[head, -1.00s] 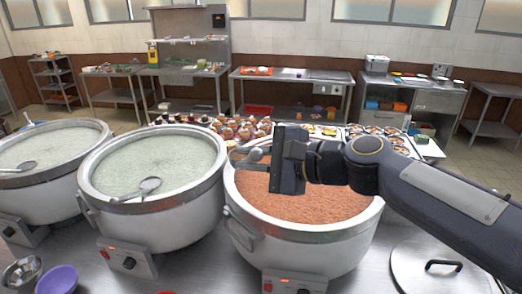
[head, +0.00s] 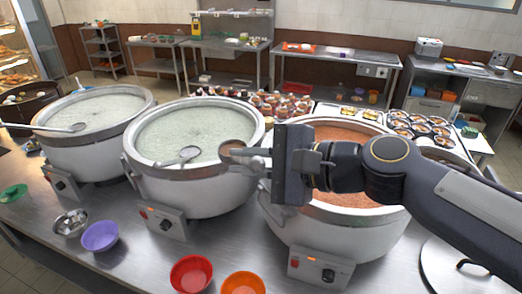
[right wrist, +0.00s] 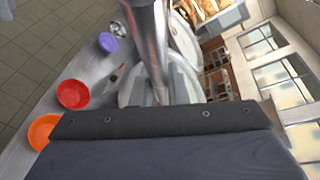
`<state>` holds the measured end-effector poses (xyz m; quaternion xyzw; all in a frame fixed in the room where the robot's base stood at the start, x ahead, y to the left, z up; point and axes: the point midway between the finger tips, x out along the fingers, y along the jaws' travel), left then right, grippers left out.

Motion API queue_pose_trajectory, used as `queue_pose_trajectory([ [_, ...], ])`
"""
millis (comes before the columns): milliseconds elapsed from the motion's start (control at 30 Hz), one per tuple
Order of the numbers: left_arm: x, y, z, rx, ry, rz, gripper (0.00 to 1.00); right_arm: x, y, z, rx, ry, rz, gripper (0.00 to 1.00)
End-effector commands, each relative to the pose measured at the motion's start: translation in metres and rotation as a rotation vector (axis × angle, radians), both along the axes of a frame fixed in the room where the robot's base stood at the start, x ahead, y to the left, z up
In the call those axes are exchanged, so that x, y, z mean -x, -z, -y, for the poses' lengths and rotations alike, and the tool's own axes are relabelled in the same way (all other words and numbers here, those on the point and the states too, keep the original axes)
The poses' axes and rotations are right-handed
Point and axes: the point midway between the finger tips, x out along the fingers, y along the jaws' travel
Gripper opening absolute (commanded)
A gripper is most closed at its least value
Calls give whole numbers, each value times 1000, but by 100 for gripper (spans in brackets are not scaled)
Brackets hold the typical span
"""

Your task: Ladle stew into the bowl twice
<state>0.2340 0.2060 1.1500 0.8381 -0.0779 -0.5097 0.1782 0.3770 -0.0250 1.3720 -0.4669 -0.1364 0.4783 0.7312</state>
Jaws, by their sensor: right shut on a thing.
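My right gripper (head: 283,162) is shut on a metal ladle. The ladle's cup (head: 232,148) shows a brownish-red fill and appears over the right rim of the middle pot. The ladle's shaft fills the top middle of the right wrist view (right wrist: 150,45). The stew pot (head: 310,235), with reddish-brown stew, stands behind and below my gripper, which hides part of its left side. A red bowl (head: 192,275) and an orange bowl (head: 243,285) stand at the counter's front. They also show in the right wrist view, red (right wrist: 72,94) and orange (right wrist: 43,130). My left gripper is out of view.
Two pots of pale green congee stand to the left, the middle one (head: 190,195) and the far one (head: 95,150), each with a ladle. A purple bowl (head: 100,236) and metal bowls (head: 70,222) sit front left. A pot lid (head: 450,275) lies at right.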

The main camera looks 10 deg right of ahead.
Motion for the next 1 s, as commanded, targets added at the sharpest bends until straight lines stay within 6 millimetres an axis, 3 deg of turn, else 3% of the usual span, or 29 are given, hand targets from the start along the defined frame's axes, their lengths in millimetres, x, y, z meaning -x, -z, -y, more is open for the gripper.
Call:
queue_pose_trajectory([
  [900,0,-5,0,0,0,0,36,62,0,-81,10,-214,0,0],
  [1000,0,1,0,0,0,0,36,61,15,-80,9,-210,-1,0],
])
